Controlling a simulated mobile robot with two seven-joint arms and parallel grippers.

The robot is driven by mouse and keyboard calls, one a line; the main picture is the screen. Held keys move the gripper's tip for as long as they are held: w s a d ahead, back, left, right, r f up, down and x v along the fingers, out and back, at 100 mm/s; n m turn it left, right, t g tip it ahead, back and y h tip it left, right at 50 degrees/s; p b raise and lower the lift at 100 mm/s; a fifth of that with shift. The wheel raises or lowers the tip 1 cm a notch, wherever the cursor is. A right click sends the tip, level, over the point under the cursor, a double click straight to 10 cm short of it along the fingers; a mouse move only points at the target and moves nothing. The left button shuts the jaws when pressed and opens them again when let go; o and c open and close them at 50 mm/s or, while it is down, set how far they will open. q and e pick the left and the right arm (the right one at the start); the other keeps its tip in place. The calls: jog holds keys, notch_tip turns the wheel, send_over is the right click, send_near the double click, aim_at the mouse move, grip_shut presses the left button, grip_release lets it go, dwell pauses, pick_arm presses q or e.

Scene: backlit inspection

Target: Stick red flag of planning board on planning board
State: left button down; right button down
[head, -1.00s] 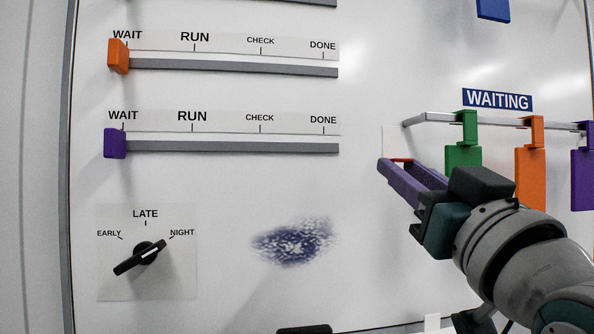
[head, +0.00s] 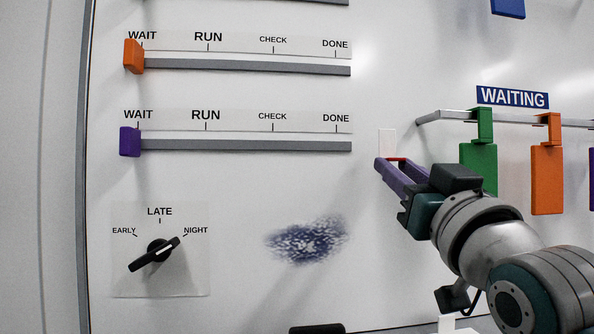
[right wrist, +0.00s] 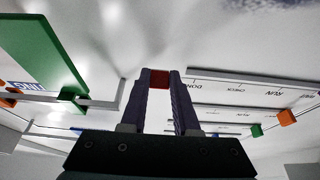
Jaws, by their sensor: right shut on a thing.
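The planning board (head: 240,205) is a white upright panel that fills most of the head view. My right gripper (head: 391,161) is in front of it, right of the centre, with its purple fingers pointing to the left and toward the board. The fingers are shut on the red flag (head: 399,159), of which only a thin red strip shows in the head view. In the right wrist view the red flag (right wrist: 159,79) sits between the fingertips. I cannot tell whether it touches the board. My left gripper is not in view.
A small pale rectangle (head: 387,143) is on the board just above the fingertips. A rail (head: 447,117) under the WAITING label holds a green tag (head: 479,165) and an orange tag (head: 547,180) close to my right arm. Sliders and a knob (head: 158,250) are at left.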

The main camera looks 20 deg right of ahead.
jog(key=shift+w+d+b, duration=0.25)
jog(key=shift+w+b, duration=0.1)
jog(key=shift+w, duration=0.8)
jog(key=c, duration=0.6)
grip_release()
